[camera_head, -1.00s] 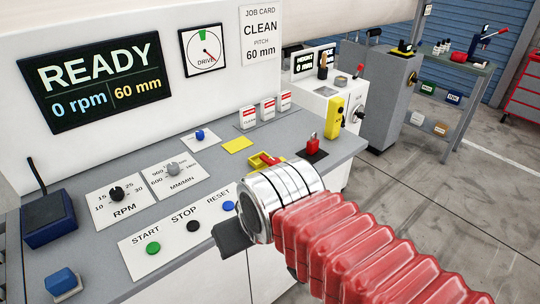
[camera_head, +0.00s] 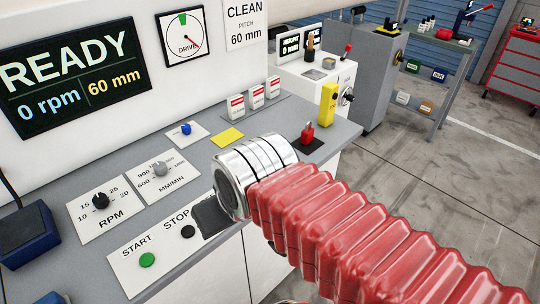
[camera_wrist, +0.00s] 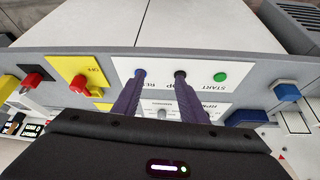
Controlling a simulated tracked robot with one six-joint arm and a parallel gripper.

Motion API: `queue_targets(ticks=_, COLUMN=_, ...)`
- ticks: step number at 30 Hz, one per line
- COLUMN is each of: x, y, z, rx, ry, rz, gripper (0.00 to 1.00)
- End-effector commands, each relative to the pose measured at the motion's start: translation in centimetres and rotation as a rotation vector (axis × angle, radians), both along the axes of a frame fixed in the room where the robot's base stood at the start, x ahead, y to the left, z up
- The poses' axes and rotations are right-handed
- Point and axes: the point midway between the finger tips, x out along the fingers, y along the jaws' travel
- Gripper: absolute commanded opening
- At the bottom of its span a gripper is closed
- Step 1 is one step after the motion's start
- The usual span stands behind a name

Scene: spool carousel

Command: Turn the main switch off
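A red handle (camera_wrist: 79,84) on a yellow plate (camera_wrist: 62,68), probably the main switch, shows at the left of the wrist view. In the head view my wrist hides this switch. My gripper (camera_wrist: 160,76) is open and empty, its two purple fingers apart. The fingers point at the white START/STOP/RESET plate (camera_wrist: 160,62), with tips close to the blue RESET button (camera_wrist: 140,73) and the black STOP button (camera_wrist: 180,73). I cannot tell whether they touch. The switch lies beside the fingers, not between them.
The green START button (camera_head: 147,260) is at the plate's left. A red knob on a black plate (camera_head: 308,134) stands at the desk's right end. The RPM dial (camera_head: 101,200) and MM/MIN dial (camera_head: 160,168) sit behind. The screen (camera_head: 70,75) reads READY, 0 rpm, 60 mm.

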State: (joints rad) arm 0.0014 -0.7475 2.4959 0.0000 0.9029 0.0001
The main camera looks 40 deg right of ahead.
Motion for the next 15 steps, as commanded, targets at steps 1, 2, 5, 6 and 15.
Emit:
queue_targets(ticks=1, x=0.2, y=-0.1, z=0.2, rx=0.000, ry=0.003, rz=-0.004, gripper=0.42)
queue_targets(ticks=2, x=0.3, y=-0.2, z=0.3, rx=0.001, ry=0.005, rz=-0.008, gripper=0.45)
queue_targets(ticks=5, x=0.9, y=-0.7, z=0.8, rx=0.001, ry=0.023, rz=-0.025, gripper=0.49)
queue_targets(ticks=6, x=1.3, y=-0.8, z=1.1, rx=0.002, ry=0.033, rz=-0.034, gripper=0.49)
queue_targets(ticks=15, x=5.6, y=-4.3, z=4.0, rx=0.015, ry=0.136, rz=-0.145, gripper=0.49)
